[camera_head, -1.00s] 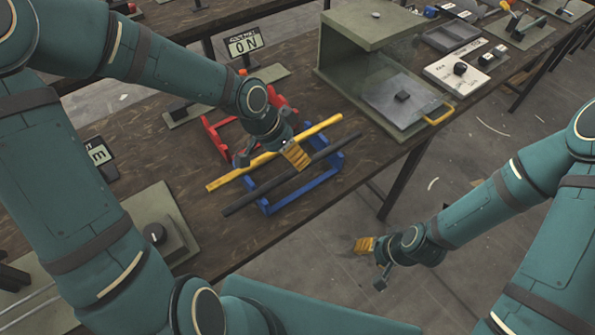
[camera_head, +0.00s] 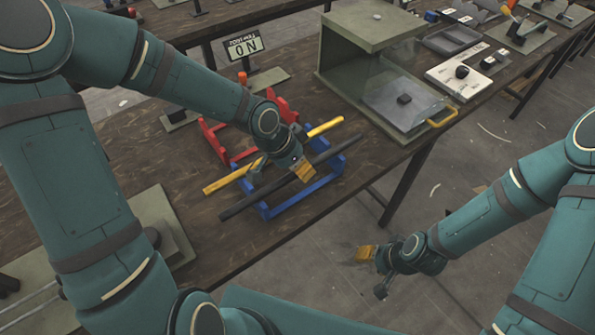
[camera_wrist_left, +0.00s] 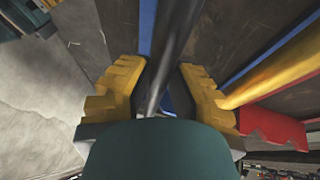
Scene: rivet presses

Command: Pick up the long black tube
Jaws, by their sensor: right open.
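The long black tube (camera_head: 258,197) lies across the blue holder (camera_head: 296,201) near the table's front edge. My left gripper (camera_head: 304,172) is at the middle of the tube, pointing down. In the left wrist view the black tube (camera_wrist_left: 166,58) runs between the two yellow fingers of my left gripper (camera_wrist_left: 163,92), which look apart. I cannot tell whether a finger touches it. My right gripper (camera_head: 366,253) is open and empty, beyond the front of the table.
A yellow tube (camera_head: 226,181) lies parallel behind the black one, close to my left gripper. A red holder (camera_head: 212,138) stands behind it. Bare tabletop (camera_head: 215,235) lies front left.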

